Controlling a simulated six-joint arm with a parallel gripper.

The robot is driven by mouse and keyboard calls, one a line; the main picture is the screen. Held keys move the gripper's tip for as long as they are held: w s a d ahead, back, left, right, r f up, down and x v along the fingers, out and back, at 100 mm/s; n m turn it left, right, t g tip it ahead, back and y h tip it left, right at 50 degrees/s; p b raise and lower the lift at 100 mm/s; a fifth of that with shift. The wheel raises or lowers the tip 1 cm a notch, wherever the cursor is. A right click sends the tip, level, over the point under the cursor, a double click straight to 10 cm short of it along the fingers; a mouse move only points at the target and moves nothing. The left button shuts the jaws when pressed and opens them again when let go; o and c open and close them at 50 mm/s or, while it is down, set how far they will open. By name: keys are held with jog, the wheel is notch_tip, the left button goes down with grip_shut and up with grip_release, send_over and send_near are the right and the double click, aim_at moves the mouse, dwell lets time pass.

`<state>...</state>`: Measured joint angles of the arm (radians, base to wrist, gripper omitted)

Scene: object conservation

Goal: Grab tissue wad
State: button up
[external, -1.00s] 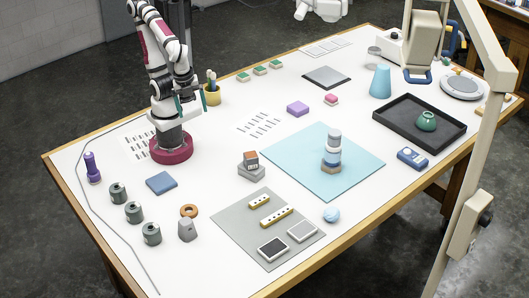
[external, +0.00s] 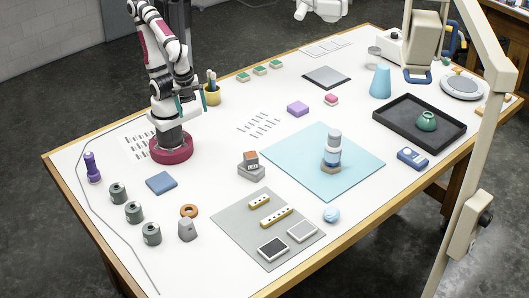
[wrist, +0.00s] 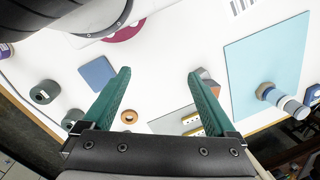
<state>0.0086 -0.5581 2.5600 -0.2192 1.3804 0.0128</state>
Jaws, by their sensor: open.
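The tissue wad is a small crumpled light blue ball (external: 332,216). It lies on the white table near the front edge, just right of the grey mat (external: 228,222) and below the light blue mat (external: 350,188). I cannot make it out in the wrist view. My gripper (external: 190,104) is raised near my base at the back left, far from the wad. In the wrist view my gripper (wrist: 160,73) has its two teal fingers wide apart, with nothing between them.
A blue and white bottle (external: 334,146) stands on the light blue mat. A grey block with a brown cube (external: 251,160) sits between my base and the wad. Light and dark framed tiles (external: 302,231) lie left of the wad. A dark tray (external: 385,112) is at the right.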

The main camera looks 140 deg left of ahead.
jog(key=shift+o, duration=0.4)
jog(key=shift+w, duration=0.1)
jog(key=n+t, duration=0.8)
jog(key=t, duration=0.4)
send_near(330, 208)
jog(key=shift+y, duration=0.3)
jog(key=x, duration=0.9)
jog(key=shift+w+d+f, duration=0.2)
jog(key=shift+w+d, duration=0.05)
jog(key=c, duration=1.4)
